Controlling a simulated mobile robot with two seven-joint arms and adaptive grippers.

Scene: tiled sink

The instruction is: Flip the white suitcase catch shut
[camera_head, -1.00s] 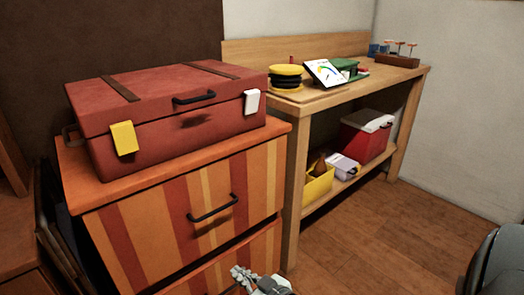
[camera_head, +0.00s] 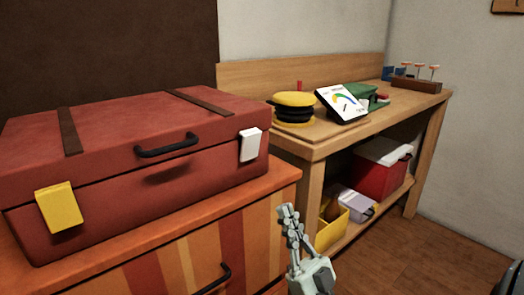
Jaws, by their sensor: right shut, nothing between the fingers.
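The red suitcase (camera_head: 120,185) lies with its lid down on the striped orange dresser (camera_head: 190,255). Its white catch (camera_head: 250,145) is on the front near the right corner. It looks slightly tilted out from the front face, but I cannot tell for sure whether it is latched. A yellow catch (camera_head: 60,207) is on the front at the left. My right gripper (camera_head: 287,212) points upward in front of the dresser's right end, below the white catch and apart from it. It is shut and empty. My left gripper is not in view.
A black suitcase handle (camera_head: 167,146) sticks out between the catches. A wooden workbench (camera_head: 318,145) stands to the right, holding a yellow and black stack (camera_head: 294,108) and a tablet-like panel (camera_head: 341,103). Its lower shelf holds bins. Open floor lies at the lower right.

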